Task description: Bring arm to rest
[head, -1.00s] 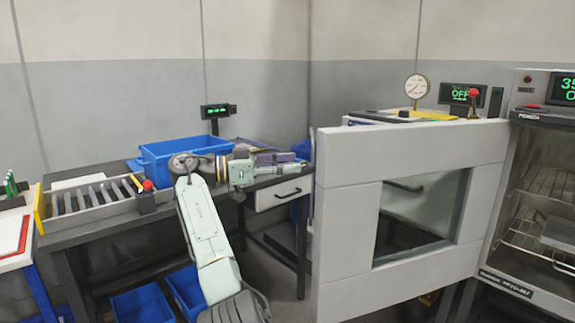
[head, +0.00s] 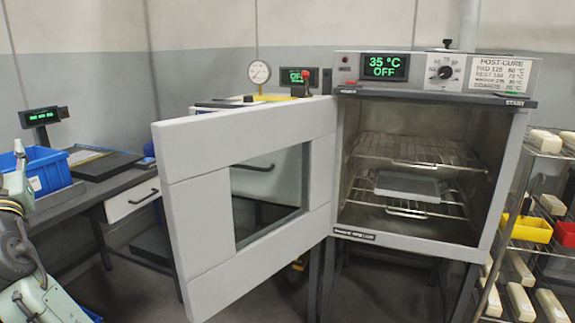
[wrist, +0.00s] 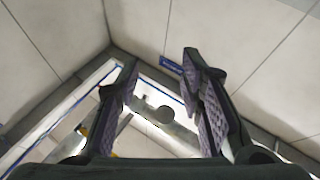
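My gripper (wrist: 158,100) shows in the wrist view with its two dark fingers and purple pads spread apart. Nothing is between the fingers. Beyond them are pale walls meeting at a corner and a light frame-like structure. In the head view only part of my arm (head: 22,240) shows at the left edge, and the gripper itself is out of that frame.
An oven (head: 450,240) stands with its door (head: 190,215) swung wide open toward the left, reaching into the room. A grey tray (head: 407,186) lies on a rack inside. A shelf (head: 511,215) stands right. A blue bin (head: 48,170) sits on the left bench.

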